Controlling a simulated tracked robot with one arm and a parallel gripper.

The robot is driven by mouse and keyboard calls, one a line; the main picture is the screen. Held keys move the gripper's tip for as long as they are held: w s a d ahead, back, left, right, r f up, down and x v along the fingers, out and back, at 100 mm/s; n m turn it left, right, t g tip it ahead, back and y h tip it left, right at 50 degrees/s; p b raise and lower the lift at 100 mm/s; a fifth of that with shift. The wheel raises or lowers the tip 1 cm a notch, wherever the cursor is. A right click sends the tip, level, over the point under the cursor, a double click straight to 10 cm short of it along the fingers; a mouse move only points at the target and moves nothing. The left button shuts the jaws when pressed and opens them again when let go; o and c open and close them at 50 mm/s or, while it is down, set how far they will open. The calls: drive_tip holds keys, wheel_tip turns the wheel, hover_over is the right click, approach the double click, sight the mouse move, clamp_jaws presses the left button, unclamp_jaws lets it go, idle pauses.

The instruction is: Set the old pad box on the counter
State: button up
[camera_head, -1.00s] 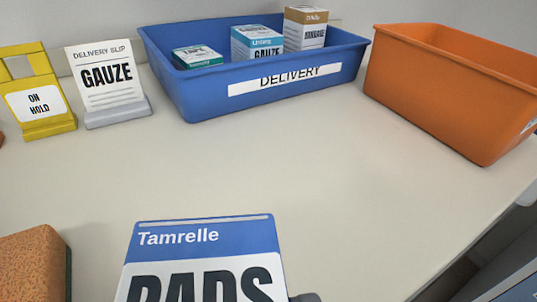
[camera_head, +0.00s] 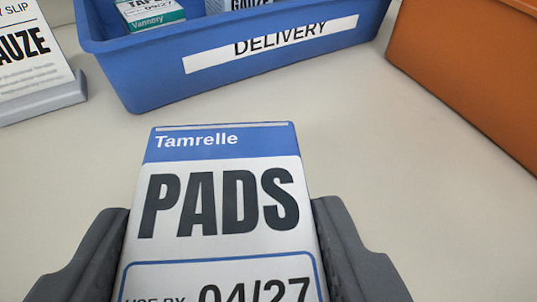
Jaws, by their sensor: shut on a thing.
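The pad box (camera_head: 222,205) is white with a blue top band reading "Tamrelle", large letters "PADS" and a "use by 04/27" panel. It fills the lower middle of the view, and its lower end is cut off. My gripper (camera_head: 222,240) has one dark grey finger on each side of the box and is shut on it. The pale counter (camera_head: 400,180) spreads behind and around the box. I cannot tell whether the box touches the counter.
A blue bin labelled "DELIVERY" (camera_head: 160,78) stands behind the box, holding a green-and-white tape box (camera_head: 150,14) and a gauze box (camera_head: 235,4). A gauze delivery slip (camera_head: 28,50) is at the left. An orange bin (camera_head: 480,75) is at the right. Counter between them is clear.

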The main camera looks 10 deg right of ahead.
sight(245, 252)
drive_tip(key=shift+w+d+f, duration=0.1)
drive_tip(key=shift+w+d, duration=0.1)
drive_tip(key=shift+w, duration=0.4)
drive_tip(key=shift+w+d+f, duration=0.1)
drive_tip(key=shift+w+d, duration=0.05)
drive_tip(key=shift+w, duration=0.4)
drive_tip(key=shift+f+b, duration=0.4)
drive_tip(key=shift+f, duration=1.3)
drive_tip(key=o, duration=1)
drive_tip(key=shift+s+r, duration=0.1)
drive_tip(key=p+v, duration=0.1)
drive_tip(key=v, duration=1.1)
drive_tip(key=shift+d, duration=0.1)
